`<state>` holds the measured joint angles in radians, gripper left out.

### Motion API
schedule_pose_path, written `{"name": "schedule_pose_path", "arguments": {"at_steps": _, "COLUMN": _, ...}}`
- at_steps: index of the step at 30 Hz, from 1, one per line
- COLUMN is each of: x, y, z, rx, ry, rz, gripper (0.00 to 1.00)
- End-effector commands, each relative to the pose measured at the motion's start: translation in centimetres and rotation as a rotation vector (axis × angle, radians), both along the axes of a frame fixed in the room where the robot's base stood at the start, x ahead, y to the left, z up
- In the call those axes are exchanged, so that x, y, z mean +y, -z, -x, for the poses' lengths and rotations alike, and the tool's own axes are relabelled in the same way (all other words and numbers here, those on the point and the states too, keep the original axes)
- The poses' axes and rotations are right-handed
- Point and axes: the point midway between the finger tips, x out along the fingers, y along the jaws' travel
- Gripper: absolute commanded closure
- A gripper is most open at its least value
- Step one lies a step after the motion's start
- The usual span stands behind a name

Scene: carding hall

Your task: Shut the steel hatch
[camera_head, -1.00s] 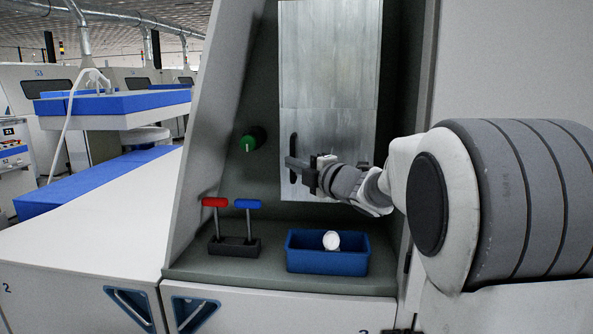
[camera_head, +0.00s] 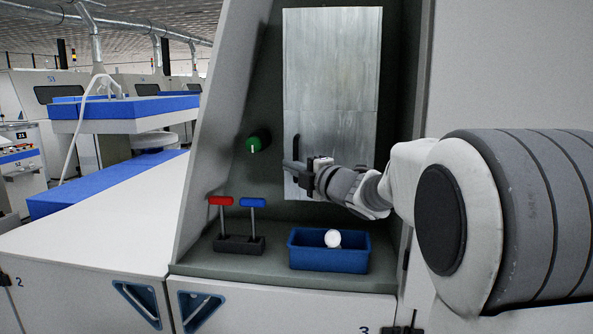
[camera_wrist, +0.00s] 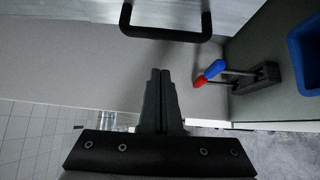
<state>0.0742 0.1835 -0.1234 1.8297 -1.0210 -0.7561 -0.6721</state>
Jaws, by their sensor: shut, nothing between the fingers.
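The steel hatch (camera_head: 335,75) is a tall grey metal panel in the recess of the machine; its lower part also shows at the top of the wrist view (camera_wrist: 235,12). I cannot tell how far it stands open. Its black bar handle (camera_wrist: 165,34) is near its lower left edge in the head view (camera_head: 296,150). My gripper (camera_head: 289,165) is shut and empty, in front of the handle's lower part. In the wrist view its fingertips (camera_wrist: 160,73) point at the handle with a visible gap. My wrist hides part of the hatch's lower edge.
A green knob (camera_head: 258,141) is on the wall left of the hatch. Below stand a red lever (camera_head: 220,201), a blue lever (camera_head: 252,203) and a blue bin (camera_head: 328,258) with a round white thing (camera_head: 332,238) in it. The shelf's front strip is clear.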

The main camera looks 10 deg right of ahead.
Motion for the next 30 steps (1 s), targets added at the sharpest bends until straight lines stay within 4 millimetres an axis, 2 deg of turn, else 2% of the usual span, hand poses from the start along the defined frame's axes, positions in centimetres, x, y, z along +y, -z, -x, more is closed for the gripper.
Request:
{"name": "schedule_pose_path", "arguments": {"at_steps": 2, "x": 0.3, "y": 0.1, "z": 0.0, "rx": -0.001, "ry": 0.000, "rz": 0.000, "gripper": 1.00}}
{"name": "schedule_pose_path", "arguments": {"at_steps": 9, "x": -1.0, "y": 0.1, "z": 4.7, "rx": -0.001, "ry": 0.003, "rz": 0.000, "gripper": 1.00}}
{"name": "schedule_pose_path", "arguments": {"at_steps": 15, "x": -1.9, "y": 0.0, "z": 7.8, "rx": -0.001, "ry": 0.002, "rz": 0.000, "gripper": 1.00}}
{"name": "schedule_pose_path", "arguments": {"at_steps": 23, "x": -2.5, "y": -0.1, "z": 9.6, "rx": 0.005, "ry": 0.013, "rz": -0.008, "gripper": 1.00}}
{"name": "schedule_pose_path", "arguments": {"at_steps": 26, "x": -3.2, "y": -0.4, "z": 10.0, "rx": 0.027, "ry": 0.073, "rz": -0.056, "gripper": 1.00}}
{"name": "schedule_pose_path", "arguments": {"at_steps": 30, "x": -5.3, "y": -0.5, "z": 11.4, "rx": 0.107, "ry": 0.248, "rz": -0.209, "gripper": 1.00}}
